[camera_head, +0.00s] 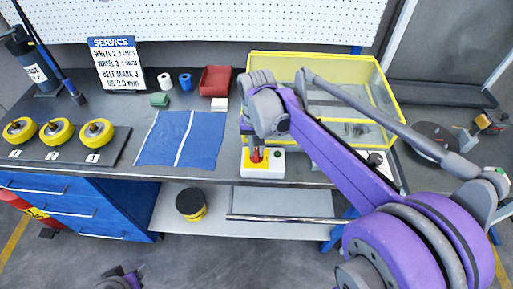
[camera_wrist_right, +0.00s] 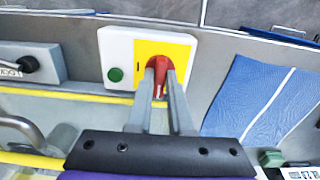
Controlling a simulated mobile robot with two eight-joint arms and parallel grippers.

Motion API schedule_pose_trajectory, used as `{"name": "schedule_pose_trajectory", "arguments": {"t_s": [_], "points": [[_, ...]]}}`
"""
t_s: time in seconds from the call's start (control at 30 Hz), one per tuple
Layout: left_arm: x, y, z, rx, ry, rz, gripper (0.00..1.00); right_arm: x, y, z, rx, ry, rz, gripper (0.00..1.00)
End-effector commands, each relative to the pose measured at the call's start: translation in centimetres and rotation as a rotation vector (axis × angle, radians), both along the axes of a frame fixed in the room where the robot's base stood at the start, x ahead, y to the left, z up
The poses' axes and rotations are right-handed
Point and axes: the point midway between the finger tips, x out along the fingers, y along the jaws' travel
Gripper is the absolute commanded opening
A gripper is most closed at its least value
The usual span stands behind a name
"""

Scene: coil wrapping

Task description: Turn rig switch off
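The rig switch (camera_head: 263,164) is a white box with a yellow plate, a red knob and a green button, at the front edge of the bench. In the right wrist view the red knob (camera_wrist_right: 159,66) sits on the yellow plate (camera_wrist_right: 178,48), with the green button (camera_wrist_right: 115,74) to its left. My right gripper (camera_wrist_right: 160,76) points at the switch, its two narrow fingers on either side of the red knob, seemingly touching it. In the head view my right gripper (camera_head: 256,152) partly hides the knob. My left gripper (camera_head: 122,279) shows only partly at the bottom edge.
A yellow-framed clear bin (camera_head: 330,62) stands behind my right arm. A blue mat (camera_head: 182,138) lies left of the switch, and several yellow wheels (camera_head: 56,132) sit on a rack further left. A black and yellow roll (camera_head: 190,204) is on the lower shelf.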

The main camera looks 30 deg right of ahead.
Motion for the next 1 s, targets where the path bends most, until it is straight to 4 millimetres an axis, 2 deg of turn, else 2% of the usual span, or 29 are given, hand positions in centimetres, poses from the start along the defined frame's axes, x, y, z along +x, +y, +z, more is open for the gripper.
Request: {"name": "schedule_pose_trajectory", "arguments": {"t_s": [0.03,0.13,0.5,0.57,0.9,1.0], "points": [[0.0,0.0,0.0,0.000,0.000,0.000,0.50,0.0,0.0,0.0,0.000,0.000,0.000,0.29],[0.0,0.0,0.0,0.000,0.000,0.000,0.50,0.0,0.0,0.0,0.000,0.000,-0.001,0.46],[0.0,0.0,0.1,0.000,0.000,0.000,0.50,0.0,0.0,0.5,0.000,0.000,-0.001,0.46],[0.0,0.0,0.1,0.000,-0.001,0.000,0.50,0.0,0.0,1.2,0.000,0.000,-0.001,0.46],[0.3,0.0,0.8,0.000,-0.005,0.000,0.50,0.0,0.0,7.9,0.000,0.000,-0.001,0.46],[0.3,0.0,0.9,0.000,-0.006,0.000,0.50,0.0,0.0,9.4,0.000,0.000,-0.001,0.46]]}}
